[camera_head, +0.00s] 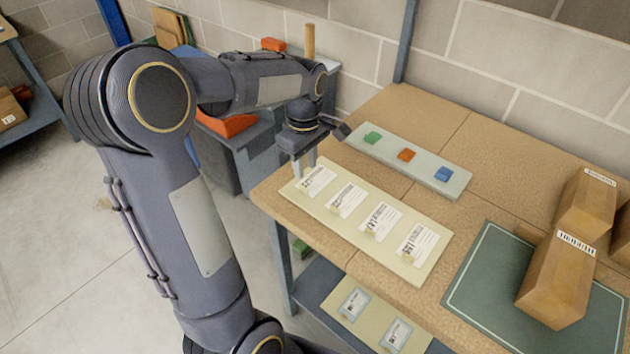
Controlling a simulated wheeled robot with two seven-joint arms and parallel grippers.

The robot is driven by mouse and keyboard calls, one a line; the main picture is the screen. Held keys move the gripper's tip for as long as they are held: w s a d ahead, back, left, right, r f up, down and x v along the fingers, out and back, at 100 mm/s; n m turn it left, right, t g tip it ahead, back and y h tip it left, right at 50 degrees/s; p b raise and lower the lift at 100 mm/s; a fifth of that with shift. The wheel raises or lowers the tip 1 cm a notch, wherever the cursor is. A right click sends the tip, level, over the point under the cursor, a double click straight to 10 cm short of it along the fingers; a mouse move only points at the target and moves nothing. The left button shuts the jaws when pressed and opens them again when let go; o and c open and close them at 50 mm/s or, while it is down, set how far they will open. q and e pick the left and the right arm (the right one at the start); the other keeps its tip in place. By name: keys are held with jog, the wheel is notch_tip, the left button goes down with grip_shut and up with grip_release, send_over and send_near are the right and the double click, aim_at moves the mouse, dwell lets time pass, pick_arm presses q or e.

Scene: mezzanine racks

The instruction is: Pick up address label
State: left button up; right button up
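Several white address labels with printed codes lie in a row on a cream board on the wooden table: the far-left one (317,181), then a second (347,200), a third (380,221) and the nearest one (416,243). The cream board (327,213) runs along the table's left edge. My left gripper (304,171) points down just above the far-left label. Its two fingers show apart with nothing visible between them. I cannot tell whether the fingertips touch the label. My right gripper is not in view.
A pale strip (424,173) behind holds green (371,138), orange (406,155) and blue (443,174) pieces. A green mat (476,301) bears a cardboard box (556,284) at right; more boxes stand behind. A lower shelf holds a board (374,325) with labels.

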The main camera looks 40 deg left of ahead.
aim_at(305, 192)
pick_arm(q)
jog(key=f, duration=0.6)
jog(key=shift+s+f, duration=0.2)
jog(key=shift+c, duration=0.3)
grip_shut()
